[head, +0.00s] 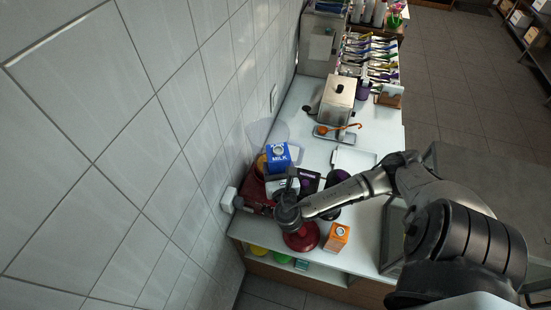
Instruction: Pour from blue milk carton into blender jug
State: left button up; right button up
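The blue milk carton (278,154), with a white MILK label, is in the head view near the tiled wall. My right gripper (281,179) reaches in from the right and is up against the near side of the carton. It appears shut on the carton, though its fingertips are mostly hidden. The clear blender jug (262,131) is hard to make out behind and beside the carton, with something orange low in it. A red appliance base (249,188) is below them. Whether any milk is flowing cannot be seen. My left gripper is not in view.
An orange carton (337,236) and a round red object (301,237) stand near the counter's front edge. A white tray (353,160), a steel container (338,98) and an orange ladle (340,128) are farther back. The wall is close on the left.

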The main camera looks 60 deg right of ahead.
jog(key=shift+w+a+f+b, duration=0.1)
jog(key=shift+w+f+b, duration=0.3)
jog(key=shift+f, duration=0.3)
jog(key=shift+a+r+g+y+p, duration=0.1)
jog(key=shift+r+g+y+p, duration=0.25)
jog(key=shift+p, duration=0.25)
jog(key=shift+s+a+r+g+y+p, duration=0.1)
jog(key=shift+r+g+y+p, duration=0.3)
jog(key=shift+p, duration=0.25)
jog(key=shift+s+a+r+g+y+p, duration=0.1)
jog(key=shift+r+g+y+p, duration=0.15)
jog(key=shift+r+y+p, duration=0.25)
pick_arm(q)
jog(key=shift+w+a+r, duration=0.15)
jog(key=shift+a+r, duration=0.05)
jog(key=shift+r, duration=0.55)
pick_arm(e)
jog(key=shift+f, duration=0.5)
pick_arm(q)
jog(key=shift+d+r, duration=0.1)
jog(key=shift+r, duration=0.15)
pick_arm(e)
jog(key=shift+r, duration=0.15)
